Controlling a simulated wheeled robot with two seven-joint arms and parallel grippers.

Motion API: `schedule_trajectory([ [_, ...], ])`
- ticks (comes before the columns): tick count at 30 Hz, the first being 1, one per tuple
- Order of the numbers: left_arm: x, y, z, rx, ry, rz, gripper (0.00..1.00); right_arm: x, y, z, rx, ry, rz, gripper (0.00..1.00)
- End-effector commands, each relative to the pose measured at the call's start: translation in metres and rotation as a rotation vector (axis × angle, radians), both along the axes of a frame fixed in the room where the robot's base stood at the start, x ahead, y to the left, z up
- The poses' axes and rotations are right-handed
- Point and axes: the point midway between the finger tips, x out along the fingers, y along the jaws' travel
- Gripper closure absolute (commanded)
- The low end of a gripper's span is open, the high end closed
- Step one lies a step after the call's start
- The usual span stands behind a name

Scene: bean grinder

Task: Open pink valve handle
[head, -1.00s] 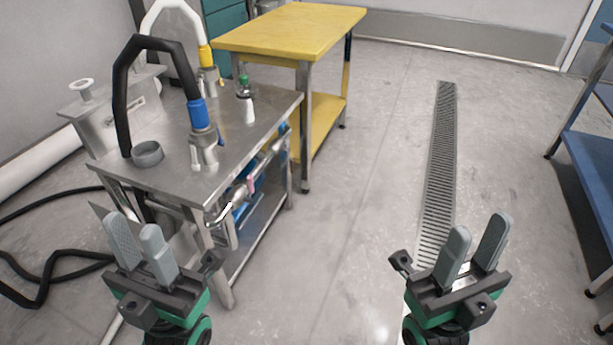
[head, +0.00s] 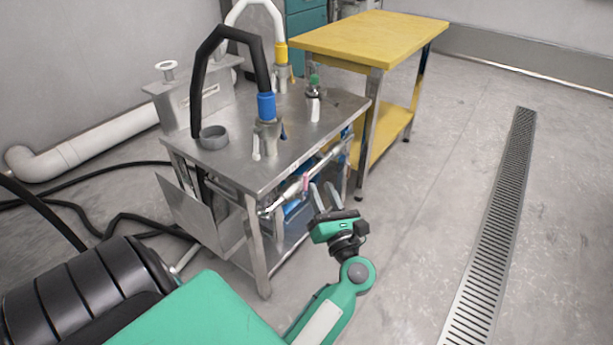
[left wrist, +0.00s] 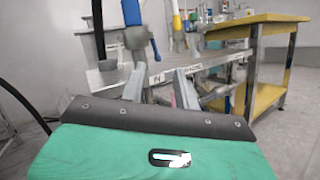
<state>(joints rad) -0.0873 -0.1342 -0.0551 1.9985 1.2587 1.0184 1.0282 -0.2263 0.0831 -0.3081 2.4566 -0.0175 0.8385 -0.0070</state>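The pink valve handle (head: 306,183) is a small upright piece on the metal pipe (head: 288,191) along the right side of the steel cart. My left gripper (head: 323,190) is in front of that side, close to the handle in the head view, and its two fingers stand apart with nothing seen between them. I cannot tell whether a finger touches the handle. My right gripper is out of view.
A yellow table (head: 375,38) stands behind. The floor on the right, with a drain grate (head: 495,230), is clear.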

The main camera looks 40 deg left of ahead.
Motion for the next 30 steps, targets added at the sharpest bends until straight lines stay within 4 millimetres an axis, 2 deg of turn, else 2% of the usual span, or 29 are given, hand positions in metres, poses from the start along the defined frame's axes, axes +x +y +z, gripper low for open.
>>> schedule_trajectory([
  [1,0.007,0.003,-0.019,-0.096,-0.027,-0.016,0.69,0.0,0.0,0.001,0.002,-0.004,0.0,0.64],
  [3,0.014,0.007,-0.042,-0.212,-0.065,-0.033,0.69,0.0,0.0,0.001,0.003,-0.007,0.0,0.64],
  [6,0.02,0.009,-0.066,-0.336,-0.109,-0.042,0.69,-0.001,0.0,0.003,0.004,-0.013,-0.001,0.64],
  [9,0.023,0.01,-0.079,-0.403,-0.134,-0.044,0.69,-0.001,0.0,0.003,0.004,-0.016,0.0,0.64],
  [13,0.027,0.016,-0.084,-0.429,-0.143,-0.045,0.69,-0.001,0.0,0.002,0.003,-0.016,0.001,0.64],
  [16,0.034,0.028,-0.084,-0.425,-0.145,-0.046,0.69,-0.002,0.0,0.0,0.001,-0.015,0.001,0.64],
  [30,0.077,0.112,-0.083,-0.422,-0.144,-0.046,0.69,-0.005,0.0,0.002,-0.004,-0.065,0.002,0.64],
])
